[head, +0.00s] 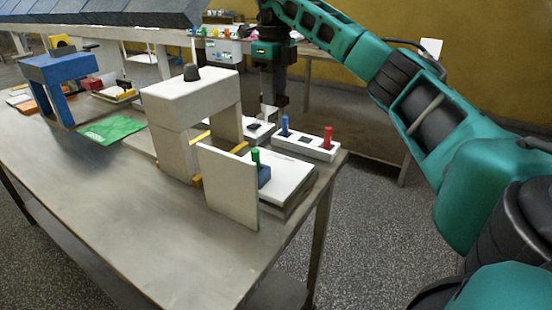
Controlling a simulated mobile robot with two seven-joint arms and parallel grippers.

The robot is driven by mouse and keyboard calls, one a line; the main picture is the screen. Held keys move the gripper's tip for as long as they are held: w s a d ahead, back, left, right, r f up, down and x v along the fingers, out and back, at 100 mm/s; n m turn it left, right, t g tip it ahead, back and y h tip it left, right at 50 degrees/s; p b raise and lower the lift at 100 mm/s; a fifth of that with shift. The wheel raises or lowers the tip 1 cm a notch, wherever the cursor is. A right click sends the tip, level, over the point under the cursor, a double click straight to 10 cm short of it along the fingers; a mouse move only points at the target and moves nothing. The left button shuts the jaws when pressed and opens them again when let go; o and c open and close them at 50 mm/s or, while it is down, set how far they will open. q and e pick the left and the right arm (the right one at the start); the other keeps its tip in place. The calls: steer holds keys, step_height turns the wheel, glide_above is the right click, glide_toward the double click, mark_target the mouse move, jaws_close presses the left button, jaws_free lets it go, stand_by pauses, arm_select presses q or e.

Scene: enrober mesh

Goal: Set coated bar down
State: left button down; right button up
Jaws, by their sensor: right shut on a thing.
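My right arm reaches in from the right, and its gripper (273,101) points down just behind the white arch-shaped machine. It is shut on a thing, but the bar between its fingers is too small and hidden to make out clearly. A white tray with a dark patch (261,130) lies just below the gripper; I cannot tell whether the held thing touches it. The white machine (188,99) has a dark knob on top, and yellow strips show under it. My left gripper is not in view.
A white block with blue and red pegs (304,143) stands right of the gripper. An upright white panel (229,187) and a platform with a green peg (256,158) are in front. A blue arch (60,84) and green mat (112,129) are left. The table's front (150,220) is clear.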

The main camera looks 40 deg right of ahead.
steer(key=b, duration=0.1)
glide_above(275, 164)
step_height(275, 164, down, 12)
steer(key=shift+r, duration=0.2)
steer(key=shift+f, duration=2.3)
steer(key=shift+a, duration=0.1)
steer(key=o, duration=0.8)
steer(key=shift+f, duration=0.1)
step_height(275, 164, up, 12)
steer(key=shift+r+p, duration=0.15)
steer(key=shift+p, duration=0.2)
